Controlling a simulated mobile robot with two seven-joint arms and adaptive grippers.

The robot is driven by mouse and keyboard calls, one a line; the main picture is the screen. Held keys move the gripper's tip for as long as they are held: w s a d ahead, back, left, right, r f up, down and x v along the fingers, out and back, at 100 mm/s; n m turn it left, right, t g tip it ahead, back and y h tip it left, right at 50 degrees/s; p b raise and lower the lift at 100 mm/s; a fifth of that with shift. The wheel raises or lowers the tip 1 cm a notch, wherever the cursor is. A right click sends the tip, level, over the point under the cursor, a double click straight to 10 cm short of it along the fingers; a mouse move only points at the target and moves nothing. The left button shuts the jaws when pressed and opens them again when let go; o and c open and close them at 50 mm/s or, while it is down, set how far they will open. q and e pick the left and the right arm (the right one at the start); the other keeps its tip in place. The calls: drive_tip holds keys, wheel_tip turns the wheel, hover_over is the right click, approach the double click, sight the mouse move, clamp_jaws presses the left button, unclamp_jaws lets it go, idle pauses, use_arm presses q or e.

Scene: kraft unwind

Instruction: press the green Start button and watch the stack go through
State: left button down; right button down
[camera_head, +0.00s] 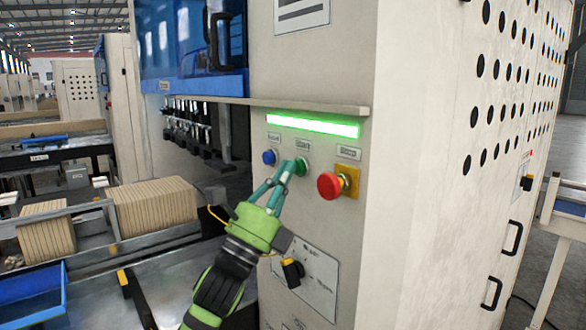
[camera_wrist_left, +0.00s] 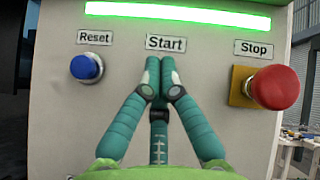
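The green Start button (camera_head: 302,166) sits on the machine's cream panel between the blue Reset button (camera_head: 269,157) and the red Stop button (camera_head: 330,185). My left gripper (camera_head: 291,169) is shut and empty, its two teal fingertips together at the Start button. In the left wrist view the fingertips (camera_wrist_left: 160,72) lie right under the Start label (camera_wrist_left: 166,43) and hide the button. I cannot tell whether it is pressed in. Brown kraft stacks (camera_head: 155,205) stand at the left by the machine's opening; a shorter one (camera_head: 46,233) is further left. My right gripper is out of view.
A green light bar (camera_head: 313,126) glows above the buttons, under a jutting ledge (camera_head: 290,105). The Stop button sticks out close to the right of my fingers. A blue tray (camera_head: 33,295) is at lower left. A pale table (camera_head: 565,222) stands at the right.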

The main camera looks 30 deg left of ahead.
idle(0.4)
use_arm(q)
drive_tip(key=shift+s+a, duration=0.3)
drive_tip(key=shift+s, duration=0.5)
drive_tip(key=shift+s+a+b, duration=0.25)
drive_tip(key=shift+s+a, duration=0.05)
drive_tip(key=shift+s, duration=0.45)
drive_tip(key=shift+s+a+b, duration=0.25)
drive_tip(key=shift+s+a, duration=0.1)
drive_tip(key=shift+s, duration=0.45)
drive_tip(key=shift+s+a+b, duration=0.25)
drive_tip(key=shift+s+a, duration=0.05)
drive_tip(key=shift+s, duration=0.45)
